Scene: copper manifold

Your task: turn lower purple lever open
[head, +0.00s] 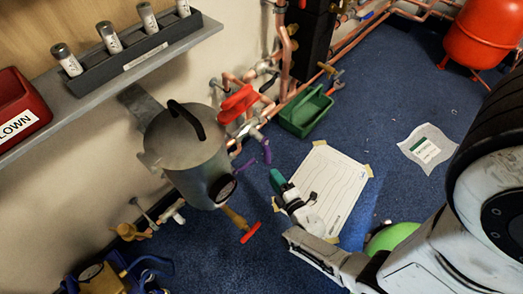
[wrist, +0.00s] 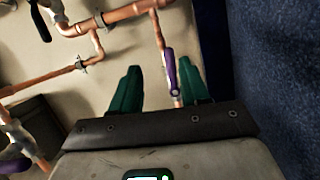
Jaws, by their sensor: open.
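My gripper (head: 278,180) is open, its green fingers pointing toward the copper pipework at the wall. A purple lever (wrist: 171,72) on a copper pipe shows in the wrist view between the two fingers of the gripper (wrist: 158,70), closer to the right finger. It looks apart from both, though its depth is hard to judge. A second purple part (wrist: 14,168) shows at the lower left edge of that view. In the head view, two purple pieces, one upright (head: 266,152) and one slanted (head: 247,165), sit left of my gripper. I cannot tell which is the lower lever.
Carpet on the right is partly free.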

